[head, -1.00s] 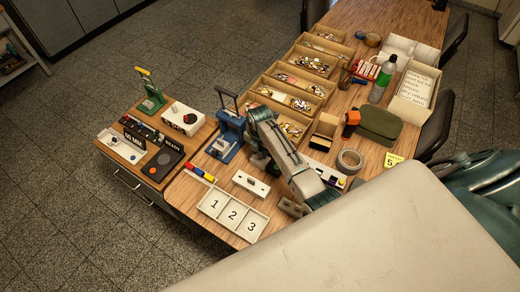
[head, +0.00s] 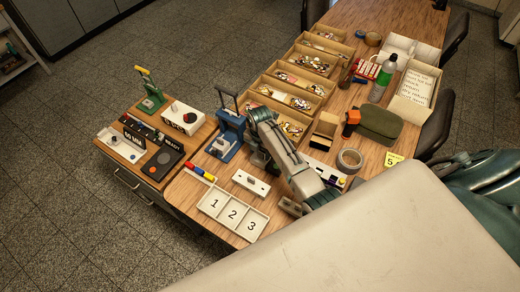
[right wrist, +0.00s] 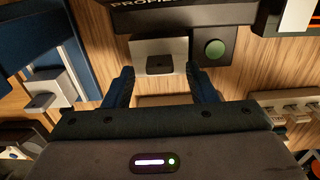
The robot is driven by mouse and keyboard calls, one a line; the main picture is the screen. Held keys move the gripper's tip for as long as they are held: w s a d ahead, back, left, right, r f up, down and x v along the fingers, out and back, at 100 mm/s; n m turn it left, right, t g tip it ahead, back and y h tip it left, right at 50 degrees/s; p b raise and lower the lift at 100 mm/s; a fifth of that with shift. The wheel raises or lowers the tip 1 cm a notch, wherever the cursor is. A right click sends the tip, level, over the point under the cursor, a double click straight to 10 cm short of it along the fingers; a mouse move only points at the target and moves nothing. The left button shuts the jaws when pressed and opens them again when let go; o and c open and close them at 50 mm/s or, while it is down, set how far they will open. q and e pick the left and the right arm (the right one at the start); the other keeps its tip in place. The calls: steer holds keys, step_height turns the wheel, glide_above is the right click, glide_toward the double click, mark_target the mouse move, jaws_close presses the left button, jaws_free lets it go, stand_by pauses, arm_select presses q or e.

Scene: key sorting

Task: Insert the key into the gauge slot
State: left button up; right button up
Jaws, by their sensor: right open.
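My right gripper (right wrist: 162,88) is open, with its two dark blue fingers apart in the right wrist view. A pale grey block (right wrist: 145,46) with a dark piece in its face lies just beyond and between the fingertips. I cannot tell whether that dark piece is a key or an opening. The block sits against a black device (right wrist: 185,14) with partly cut-off lettering starting "PROFI". No key shows clearly between the fingers. In the head view my right gripper (head: 258,159) hangs down beside the blue press (head: 227,138), mostly hidden by its arm. My left gripper is out of view.
A white tray marked 1, 2, 3 (head: 207,203) stands at the table's near edge, with a white block (head: 250,183) behind it. Several wooden bins (head: 262,91) of keys lie farther back.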

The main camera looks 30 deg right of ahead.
step_height(320, 180, up, 11)
steer(key=b, duration=0.2)
steer(key=shift+f+b, duration=0.15)
steer(key=shift+b, duration=0.25)
steer(key=shift+s, duration=0.1)
